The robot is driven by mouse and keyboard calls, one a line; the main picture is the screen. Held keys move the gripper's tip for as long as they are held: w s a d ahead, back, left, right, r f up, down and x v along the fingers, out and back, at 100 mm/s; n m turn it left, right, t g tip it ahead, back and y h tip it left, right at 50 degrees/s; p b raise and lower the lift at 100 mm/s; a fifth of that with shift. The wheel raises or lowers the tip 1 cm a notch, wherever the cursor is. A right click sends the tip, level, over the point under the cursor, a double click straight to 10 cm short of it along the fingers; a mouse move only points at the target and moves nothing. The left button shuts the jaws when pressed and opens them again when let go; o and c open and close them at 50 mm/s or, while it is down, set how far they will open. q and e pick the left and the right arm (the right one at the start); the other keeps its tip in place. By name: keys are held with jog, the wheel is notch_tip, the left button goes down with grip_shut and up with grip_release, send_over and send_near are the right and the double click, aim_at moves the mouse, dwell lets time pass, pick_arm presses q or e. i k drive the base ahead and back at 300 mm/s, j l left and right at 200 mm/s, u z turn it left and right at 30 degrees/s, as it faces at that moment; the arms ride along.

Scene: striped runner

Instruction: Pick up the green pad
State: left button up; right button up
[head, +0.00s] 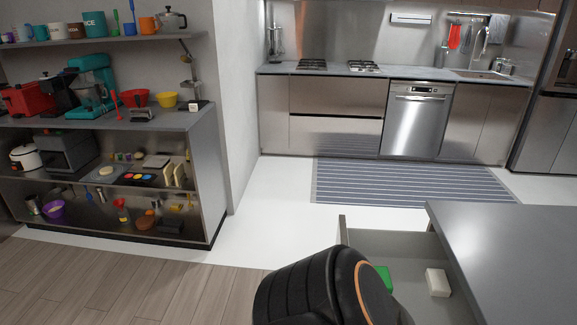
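The green pad (384,274) lies in an open drawer (377,241) at the lower right of the head view. Only a small part of it shows; my dark arm link covers the rest. A white block (437,282) lies in the same drawer, to the right of the pad and apart from it. No gripper fingers show in the view, so I cannot see where either gripper is relative to the pad.
A grey counter (510,250) stands right of the open drawer. Shelves (206,135) full of kitchen items stand at the left. A striped runner (400,183) lies before the back cabinets and dishwasher (418,118). The floor between is clear.

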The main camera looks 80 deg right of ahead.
aim_at(383, 270)
jog(key=i+j+z, duration=0.1)
jog(key=z, duration=2.7)
jog(key=i+l+z, duration=0.1)
jog(key=l+z, duration=0.15)
jog(key=z, duration=0.25)
jog(key=k, duration=0.65)
jog(key=k+z, duration=0.3)
jog(key=k+l+z, duration=0.15)
jog(key=k+z, duration=0.15)
jog(key=i+j+z, duration=0.1)
jog(key=z, duration=0.4)
jog(key=j+z, duration=0.25)
jog(key=z, duration=0.2)
jog(key=i+j, duration=0.1)
jog(key=j, duration=1.15)
jog(key=i+j, duration=0.15)
jog(key=j, duration=0.45)
